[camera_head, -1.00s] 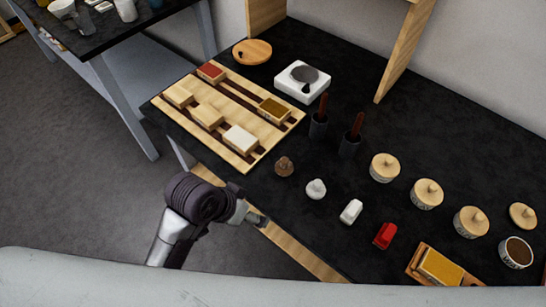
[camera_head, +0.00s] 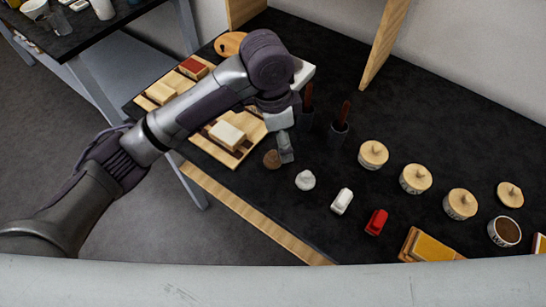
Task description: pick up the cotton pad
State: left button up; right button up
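A small white rounded lump (camera_head: 305,180), which looks like the cotton pad, sits on the black tabletop (camera_head: 370,205) near its front edge. A similar brown lump (camera_head: 272,159) sits to its upper left. My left arm reaches in from the left across the wooden board. My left gripper (camera_head: 286,150) points down just beside the brown lump, up and left of the white lump and apart from it. Its fingers show as one narrow grey shape, so I cannot tell its opening. My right gripper is not in view.
A white block (camera_head: 342,201) and a red block (camera_head: 377,222) lie right of the white lump. Dark holders with brown handles (camera_head: 339,131) stand behind. Several lidded jars (camera_head: 415,179) stand to the right. A wooden board (camera_head: 215,150) with blocks is partly hidden by my arm.

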aim_at(273, 153)
pick_arm(q)
notch_tip(273, 153, up, 3)
jog(key=w+a+y, duration=0.2)
jog(key=w, duration=0.1)
jog(key=shift+m, duration=0.3)
jog(key=f, duration=0.5)
jog(key=f+p, duration=0.1)
jog(key=f, duration=0.2)
jog(key=shift+s, duration=0.25)
jog(key=shift+f+p, duration=0.75)
jog(key=shift+f, duration=1.95)
jog(key=c, duration=1)
jog(key=shift+c, duration=0.3)
jog(key=shift+r, duration=0.1)
